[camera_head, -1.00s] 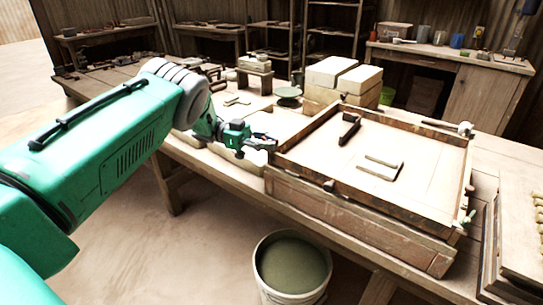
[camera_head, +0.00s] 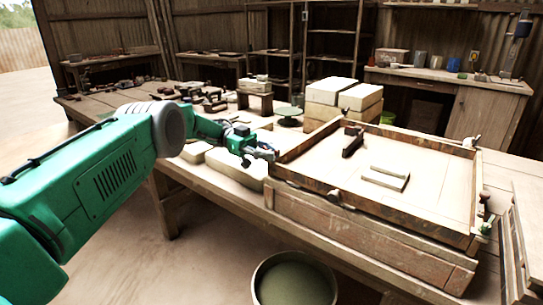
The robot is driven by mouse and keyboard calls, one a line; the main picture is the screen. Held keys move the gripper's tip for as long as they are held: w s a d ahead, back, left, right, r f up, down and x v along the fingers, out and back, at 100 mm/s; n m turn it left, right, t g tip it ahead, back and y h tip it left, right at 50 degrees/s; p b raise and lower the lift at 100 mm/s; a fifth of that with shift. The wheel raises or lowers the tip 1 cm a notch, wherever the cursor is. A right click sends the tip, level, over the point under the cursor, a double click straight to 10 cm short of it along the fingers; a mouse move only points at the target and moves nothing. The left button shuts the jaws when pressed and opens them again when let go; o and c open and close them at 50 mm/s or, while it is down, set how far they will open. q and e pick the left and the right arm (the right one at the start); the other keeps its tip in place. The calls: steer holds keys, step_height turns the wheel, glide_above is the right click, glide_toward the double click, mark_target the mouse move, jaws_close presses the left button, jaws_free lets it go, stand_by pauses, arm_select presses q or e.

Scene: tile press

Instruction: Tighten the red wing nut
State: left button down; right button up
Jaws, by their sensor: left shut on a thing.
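The wooden tile press frame (camera_head: 340,200) stands on the workbench. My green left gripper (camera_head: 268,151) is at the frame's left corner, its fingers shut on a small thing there. The fingers hide it almost wholly, so I cannot see its colour; its place fits the red wing nut. Other small fittings sit at the frame's corners: a dark one (camera_head: 344,112) at the back, a pale one (camera_head: 470,141) at the far right and a green one (camera_head: 487,227) at the near right. A reddish knob (camera_head: 485,196) stands near the green one. My right gripper is not in view.
A dark tool (camera_head: 352,143) and a pale tile-like piece (camera_head: 386,177) lie in the frame. Pale blocks (camera_head: 343,98) are stacked behind it. A bucket (camera_head: 294,282) stands on the floor in front. A slatted rack (camera_head: 514,245) is at the right edge.

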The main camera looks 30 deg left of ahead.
arm_select(q)
steer(key=shift+w+a+r, duration=0.1)
steer(key=shift+r, duration=0.05)
steer(key=c, duration=1.5)
jaws_free()
steer(key=shift+w+a+f, duration=0.1)
steer(key=shift+a+f, duration=0.1)
steer(key=shift+r, duration=0.4)
steer(key=r, duration=0.9)
steer(key=shift+a, duration=0.2)
